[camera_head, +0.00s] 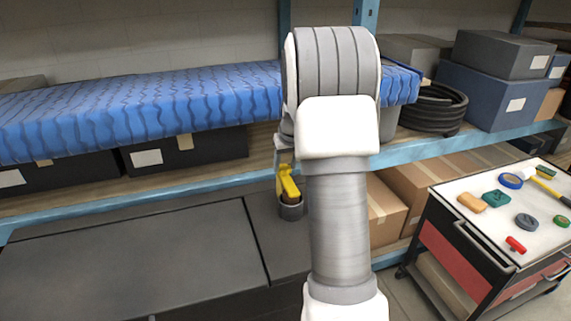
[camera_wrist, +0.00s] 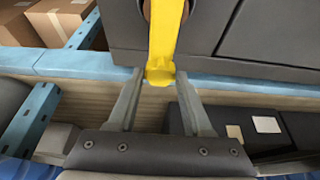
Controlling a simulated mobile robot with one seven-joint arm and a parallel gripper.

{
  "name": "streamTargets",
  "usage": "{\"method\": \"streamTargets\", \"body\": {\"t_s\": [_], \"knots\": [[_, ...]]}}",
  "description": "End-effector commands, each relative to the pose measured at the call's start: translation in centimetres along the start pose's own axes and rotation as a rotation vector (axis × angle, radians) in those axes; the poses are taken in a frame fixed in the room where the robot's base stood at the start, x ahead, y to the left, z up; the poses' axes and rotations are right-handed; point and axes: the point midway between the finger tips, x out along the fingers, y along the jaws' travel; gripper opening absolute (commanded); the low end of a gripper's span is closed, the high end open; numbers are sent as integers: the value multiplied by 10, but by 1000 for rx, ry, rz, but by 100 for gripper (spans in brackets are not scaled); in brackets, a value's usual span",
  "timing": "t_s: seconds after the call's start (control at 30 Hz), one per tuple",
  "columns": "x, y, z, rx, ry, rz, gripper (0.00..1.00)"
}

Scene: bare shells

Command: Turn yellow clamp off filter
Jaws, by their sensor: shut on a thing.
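The yellow clamp (camera_head: 289,185) is a slim yellow lever standing up from a small dark grey round filter (camera_head: 291,210), on the dark cabinet below the shelf. In the wrist view the clamp (camera_wrist: 166,45) runs from the top edge down to a blunt end between my fingertips. My gripper (camera_wrist: 160,74) is shut on that end. In the head view my arm hides most of my gripper, and only a grey part of it shows just above the clamp. The filter is mostly out of the wrist view.
A shelf with a blue beam (camera_head: 150,191) runs behind the clamp, with a blue patterned roll (camera_head: 140,105) above. Dark boxes (camera_head: 185,150) sit under the roll. Cardboard boxes (camera_head: 385,210) and a tool trolley (camera_head: 470,240) stand to the right. The dark cabinet top (camera_head: 130,255) is clear at left.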

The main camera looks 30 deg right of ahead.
Motion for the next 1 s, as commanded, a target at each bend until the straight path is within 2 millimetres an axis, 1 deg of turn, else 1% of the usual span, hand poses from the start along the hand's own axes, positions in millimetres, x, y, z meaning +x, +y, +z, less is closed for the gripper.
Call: {"method": "streamTargets", "body": {"t_s": [0.77,1.0], "knots": [[0,0,0,0,1,0,0],[1,2,0,-38,3,-16,0]]}}
